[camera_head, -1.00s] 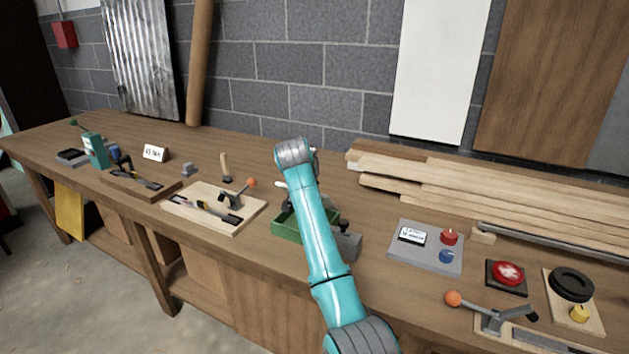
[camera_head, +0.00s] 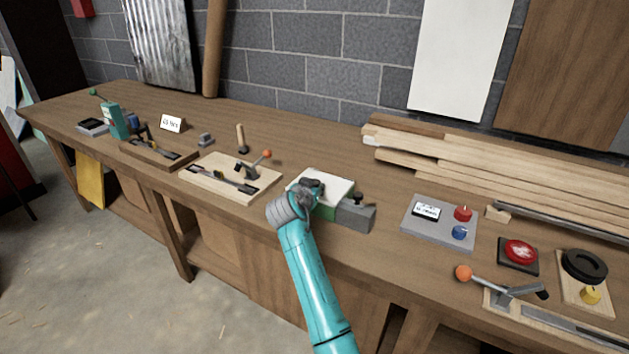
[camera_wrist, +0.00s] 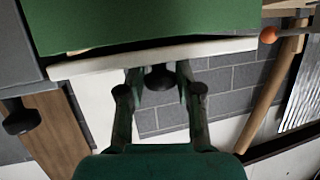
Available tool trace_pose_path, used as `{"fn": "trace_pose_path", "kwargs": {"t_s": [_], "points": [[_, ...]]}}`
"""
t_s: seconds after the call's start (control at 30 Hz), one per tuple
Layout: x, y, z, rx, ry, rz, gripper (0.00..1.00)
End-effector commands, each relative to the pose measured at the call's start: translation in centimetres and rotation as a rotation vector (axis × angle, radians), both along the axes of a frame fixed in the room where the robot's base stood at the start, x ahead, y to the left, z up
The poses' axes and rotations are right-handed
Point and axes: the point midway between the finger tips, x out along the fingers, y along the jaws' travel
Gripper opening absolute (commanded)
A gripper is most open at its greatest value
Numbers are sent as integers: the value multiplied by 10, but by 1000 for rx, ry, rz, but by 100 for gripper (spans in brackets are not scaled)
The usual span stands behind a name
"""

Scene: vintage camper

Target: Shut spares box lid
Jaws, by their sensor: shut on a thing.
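The spares box (camera_head: 325,213) is green and sits on the workbench near its front edge, mostly behind my gripper in the head view. Its cream lid (camera_head: 338,184) lies over the top, nearly flat. My gripper (camera_head: 313,188) is at the lid's front-left part. In the wrist view its fingers (camera_wrist: 160,88) are around a dark knob (camera_wrist: 160,76) on the lid, shut on it.
A grey block (camera_head: 358,215) adjoins the box on the right. A wooden board with an orange-knobbed lever (camera_head: 230,178) stands to the left, and a grey button panel (camera_head: 440,222) to the right. Stacked planks (camera_head: 470,175) lie behind. Bare bench lies behind the lid.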

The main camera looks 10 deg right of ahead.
Motion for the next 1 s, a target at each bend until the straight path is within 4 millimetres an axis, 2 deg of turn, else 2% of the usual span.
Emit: {"fn": "trace_pose_path", "kwargs": {"t_s": [0.03, 0.1, 0.67, 0.7, 0.77, 0.8, 1.0], "points": [[-1, 0, -8, 4, 11, -2, 0], [-2, 0, -11, 4, 11, -2, 0], [-3, 0, -18, 5, 19, -3, 0], [-3, 0, -18, 5, 19, -3, 42], [-3, 0, -19, 5, 19, -3, 57], [-3, 0, -19, 6, 20, -4, 60], [-3, 1, -19, 6, 20, -3, 60]]}}
